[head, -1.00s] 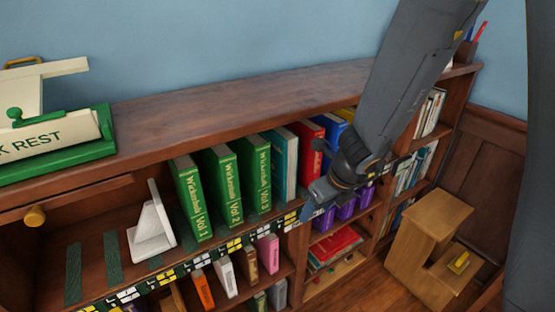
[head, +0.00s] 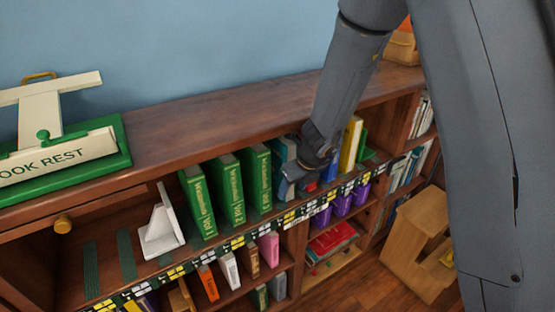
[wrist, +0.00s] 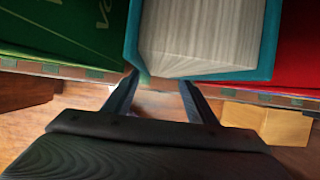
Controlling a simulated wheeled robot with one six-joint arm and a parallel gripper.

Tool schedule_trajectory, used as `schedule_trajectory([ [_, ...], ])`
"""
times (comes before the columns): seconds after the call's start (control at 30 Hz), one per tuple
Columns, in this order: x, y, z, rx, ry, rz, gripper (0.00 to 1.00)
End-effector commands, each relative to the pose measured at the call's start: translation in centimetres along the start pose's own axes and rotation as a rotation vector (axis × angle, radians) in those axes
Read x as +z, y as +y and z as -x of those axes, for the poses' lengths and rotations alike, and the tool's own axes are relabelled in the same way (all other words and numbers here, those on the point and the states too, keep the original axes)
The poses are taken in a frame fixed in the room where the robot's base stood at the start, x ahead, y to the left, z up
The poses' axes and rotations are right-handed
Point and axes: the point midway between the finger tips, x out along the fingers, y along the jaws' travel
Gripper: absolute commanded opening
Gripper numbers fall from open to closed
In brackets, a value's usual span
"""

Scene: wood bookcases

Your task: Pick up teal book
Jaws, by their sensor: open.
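The teal book (head: 283,152) stands upright on the upper shelf, just right of the green volumes. My gripper (head: 289,187) is in front of it and hides much of it. In the wrist view the teal book (wrist: 262,40) shows its pale page block between teal covers, close ahead. My gripper (wrist: 160,82) is open there, with one finger near each lower side of the book. I cannot tell whether the fingers touch it.
Several green volumes (head: 228,190) stand left of the teal book. A red book (wrist: 298,50) is close on its right. A white bookend (head: 160,232) stands on the shelf further left. The bookcase top (head: 220,117) is above, with a book rest (head: 65,160) on it.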

Motion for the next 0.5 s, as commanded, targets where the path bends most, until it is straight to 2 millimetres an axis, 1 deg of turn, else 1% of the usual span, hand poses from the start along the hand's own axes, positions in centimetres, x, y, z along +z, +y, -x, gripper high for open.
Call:
schedule_trajectory([
  [0.03,0.5,0.1,0.1,0.001,0.001,0.002,0.52],
  [0.13,1.3,0.1,-0.3,0.001,0.001,0.002,0.52],
  [0.2,1.2,0.0,-1.3,0.001,0.001,-0.001,0.52],
  [0.27,1.2,0.0,-1.6,0.000,0.000,0.000,0.52],
  [0.5,1.2,0.0,-1.7,0.000,0.000,0.000,0.52],
])
